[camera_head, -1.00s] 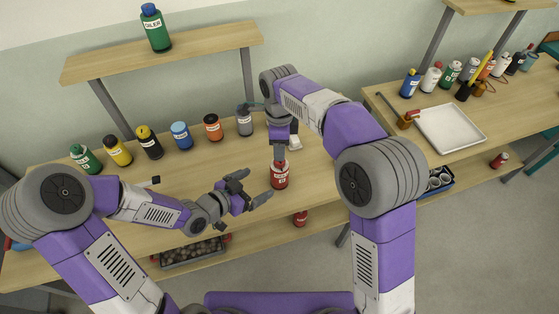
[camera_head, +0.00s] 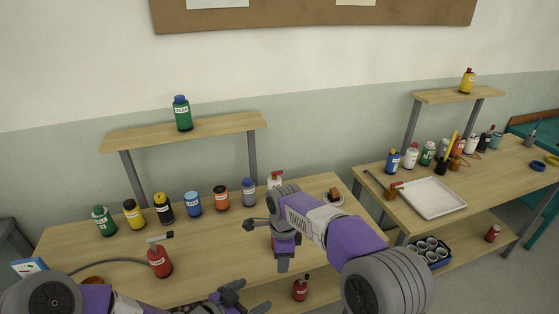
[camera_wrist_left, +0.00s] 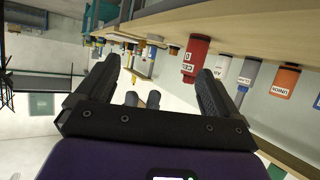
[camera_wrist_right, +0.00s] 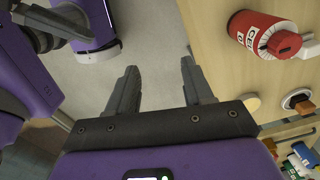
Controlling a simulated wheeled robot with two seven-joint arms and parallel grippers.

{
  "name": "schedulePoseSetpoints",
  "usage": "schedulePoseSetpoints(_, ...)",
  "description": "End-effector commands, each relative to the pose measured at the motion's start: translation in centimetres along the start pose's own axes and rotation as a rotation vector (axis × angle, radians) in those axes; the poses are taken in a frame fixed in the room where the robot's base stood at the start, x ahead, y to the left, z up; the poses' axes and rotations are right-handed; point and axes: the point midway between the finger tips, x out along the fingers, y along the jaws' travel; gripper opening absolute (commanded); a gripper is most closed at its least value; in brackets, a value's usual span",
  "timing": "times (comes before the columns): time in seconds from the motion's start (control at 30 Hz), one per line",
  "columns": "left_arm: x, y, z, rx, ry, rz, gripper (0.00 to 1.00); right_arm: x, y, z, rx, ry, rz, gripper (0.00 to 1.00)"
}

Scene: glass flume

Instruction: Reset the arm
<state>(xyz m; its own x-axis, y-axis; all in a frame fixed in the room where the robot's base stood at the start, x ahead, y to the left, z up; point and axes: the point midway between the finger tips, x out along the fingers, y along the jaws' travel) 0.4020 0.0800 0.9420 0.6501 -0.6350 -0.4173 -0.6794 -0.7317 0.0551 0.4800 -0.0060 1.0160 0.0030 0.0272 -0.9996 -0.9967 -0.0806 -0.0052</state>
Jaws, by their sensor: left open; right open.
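My right gripper (camera_head: 283,267) hangs pointing down near the front edge of the left table. It is open; in the right wrist view its fingers (camera_wrist_right: 160,88) are apart with only grey floor between them. A red bottle (camera_wrist_right: 262,34) with a white label lies beyond them to the right, apart from the fingers; in the head view my right wrist mostly hides it. My left gripper (camera_head: 240,298) is low at the bottom edge of the head view. In the left wrist view its fingers (camera_wrist_left: 155,88) are spread and empty.
Several bottles, including a blue one (camera_head: 193,205), line the back of the left table (camera_head: 110,262). A red oil can (camera_head: 160,262) stands at its front left. A green bottle (camera_head: 182,115) is on the shelf. The right table holds a white tray (camera_head: 433,198) and more bottles.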

Motion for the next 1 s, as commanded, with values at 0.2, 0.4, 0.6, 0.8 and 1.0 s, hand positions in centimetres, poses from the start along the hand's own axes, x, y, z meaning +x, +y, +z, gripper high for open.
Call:
schedulePoseSetpoints(0.2,1.0,0.0,3.2,-0.139,-0.091,-0.020,0.95,6.5,0.6,-1.7,-0.181,-0.056,0.018,0.51)
schedulePoseSetpoints(0.4,1.7,0.5,7.5,-0.311,-0.218,-0.048,0.95,13.8,2.9,-3.7,-0.396,-0.132,0.011,0.51)
schedulePoseSetpoints(0.6,1.9,2.2,14.2,-0.563,-0.429,-0.103,0.95,22.7,8.9,-6.2,-0.698,-0.232,-0.051,0.51)
schedulePoseSetpoints(0.8,0.8,4.9,20.8,-0.803,-0.657,-0.181,0.95,28.1,16.6,-7.5,-0.980,-0.274,-0.163,0.51)
schedulePoseSetpoints(1.0,-0.8,7.0,24.8,-0.956,-0.814,-0.253,0.95,29.5,22.1,-7.9,-1.175,-0.253,-0.244,0.51)
